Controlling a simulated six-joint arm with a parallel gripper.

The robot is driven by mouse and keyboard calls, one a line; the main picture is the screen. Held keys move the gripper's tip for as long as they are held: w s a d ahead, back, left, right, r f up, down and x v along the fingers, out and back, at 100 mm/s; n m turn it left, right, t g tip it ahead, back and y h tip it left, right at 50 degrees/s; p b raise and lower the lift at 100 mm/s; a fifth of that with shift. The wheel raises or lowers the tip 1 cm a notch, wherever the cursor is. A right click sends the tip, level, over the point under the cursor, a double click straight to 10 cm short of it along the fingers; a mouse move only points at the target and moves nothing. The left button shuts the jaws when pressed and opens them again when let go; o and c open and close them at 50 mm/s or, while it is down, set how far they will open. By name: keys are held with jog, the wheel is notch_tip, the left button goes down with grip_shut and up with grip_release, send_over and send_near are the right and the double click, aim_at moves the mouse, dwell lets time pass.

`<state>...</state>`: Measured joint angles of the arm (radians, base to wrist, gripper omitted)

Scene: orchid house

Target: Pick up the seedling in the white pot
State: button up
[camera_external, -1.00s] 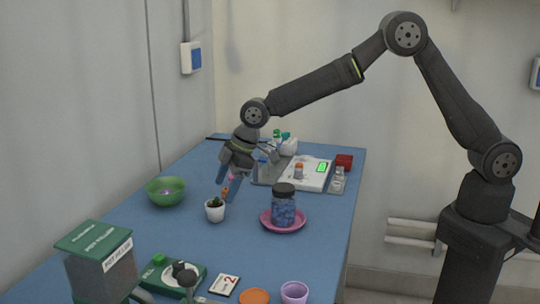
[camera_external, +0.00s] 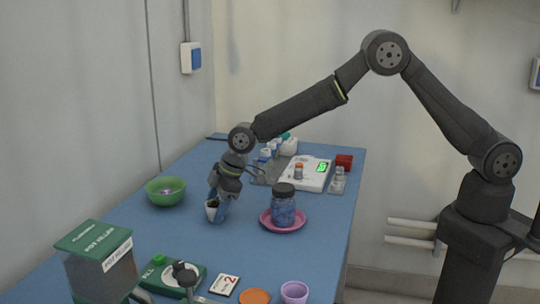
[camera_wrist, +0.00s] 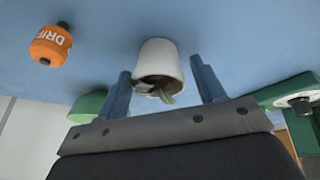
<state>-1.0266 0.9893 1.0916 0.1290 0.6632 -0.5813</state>
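The small white pot (camera_external: 211,214) stands on the blue table, partly hidden by my gripper (camera_external: 217,210), which has come down at it. In the wrist view the white pot (camera_wrist: 158,58) shows between the two blue fingers of my gripper (camera_wrist: 161,68), with a visible gap on each side. The fingers are apart and I see no grip on the pot. The green seedling (camera_wrist: 160,94) shows at the pot's dark soil opening; in the external view my gripper mostly hides it.
A green bowl (camera_external: 166,189) stands left of the pot. A jar (camera_external: 283,207) on a pink saucer (camera_external: 299,226) stands to the right. A green box (camera_external: 160,279) lies in front. The wrist view shows an orange bottle (camera_wrist: 50,44) to the left.

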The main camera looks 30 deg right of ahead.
jog(key=c, duration=0.8)
jog(key=shift+r, duration=0.15)
